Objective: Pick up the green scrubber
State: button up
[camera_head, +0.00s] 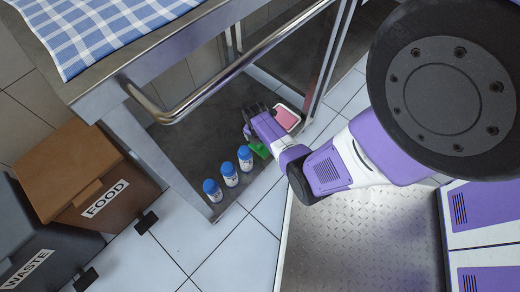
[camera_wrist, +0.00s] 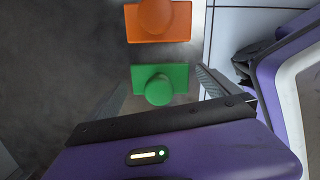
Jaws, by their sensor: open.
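The green scrubber (camera_wrist: 177,74) is a flat green block with a round knob, lying on a dark grey surface in the wrist view. Only a piece of the green scrubber (camera_head: 259,150) shows in the head view, beside my gripper and partly hidden by it. My gripper (camera_wrist: 162,80) is open and empty. Its fingers stand to the left and right of the scrubber's near part, and no contact shows. In the head view my gripper (camera_head: 250,113) is low over the dark lower shelf (camera_head: 195,150).
An orange scrubber (camera_wrist: 158,30) lies just beyond the green one. Three blue-capped bottles (camera_head: 229,175) stand along the shelf's near edge. A pink-filled white tray (camera_head: 288,117) lies right of my gripper.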

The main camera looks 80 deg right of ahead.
jog(key=shift+d+f, duration=0.1)
jog(key=shift+f, duration=0.65)
jog(key=shift+c, duration=0.2)
jog(key=c, duration=1.2)
jog(key=shift+o, duration=0.2)
jog(key=shift+r, duration=0.15)
notch_tip(320, 180, up, 10)
jog(key=p, duration=0.5)
